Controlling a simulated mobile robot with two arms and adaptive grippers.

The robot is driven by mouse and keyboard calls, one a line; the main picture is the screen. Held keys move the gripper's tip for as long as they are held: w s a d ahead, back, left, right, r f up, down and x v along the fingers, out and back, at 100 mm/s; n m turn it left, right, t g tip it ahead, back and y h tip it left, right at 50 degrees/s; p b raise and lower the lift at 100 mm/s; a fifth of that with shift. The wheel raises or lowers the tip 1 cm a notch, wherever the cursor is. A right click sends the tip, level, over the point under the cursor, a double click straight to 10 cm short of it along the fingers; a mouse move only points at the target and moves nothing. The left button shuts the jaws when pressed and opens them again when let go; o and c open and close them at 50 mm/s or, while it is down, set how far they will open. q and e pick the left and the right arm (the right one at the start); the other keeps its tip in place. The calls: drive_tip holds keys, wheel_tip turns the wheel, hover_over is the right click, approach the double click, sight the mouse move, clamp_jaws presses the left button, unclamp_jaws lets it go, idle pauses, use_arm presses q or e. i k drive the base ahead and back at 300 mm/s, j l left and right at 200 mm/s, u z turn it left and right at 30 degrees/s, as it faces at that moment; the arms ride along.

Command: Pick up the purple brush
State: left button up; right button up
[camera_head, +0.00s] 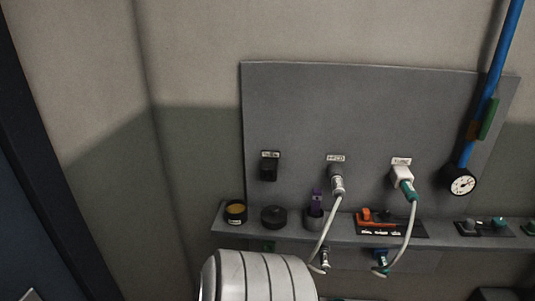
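The purple brush (317,198) stands upright in a small dark grey cup (312,221) on the narrow grey shelf. Only its upper part shows; its lower end is hidden in the cup. A white cable with a metal plug passes just to the right of it. Neither my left gripper nor my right gripper is in view.
A grey back panel (300,105) carries a black socket (269,168), a metal plug (337,184) and a white plug (402,174). The shelf (350,241) also holds a yellow-topped tin (236,211), a black round container (273,216) and an orange tool (375,217). A gauge (462,185) ends a blue pipe.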

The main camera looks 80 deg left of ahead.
sight(315, 212)
drive_tip(key=u, duration=1.9)
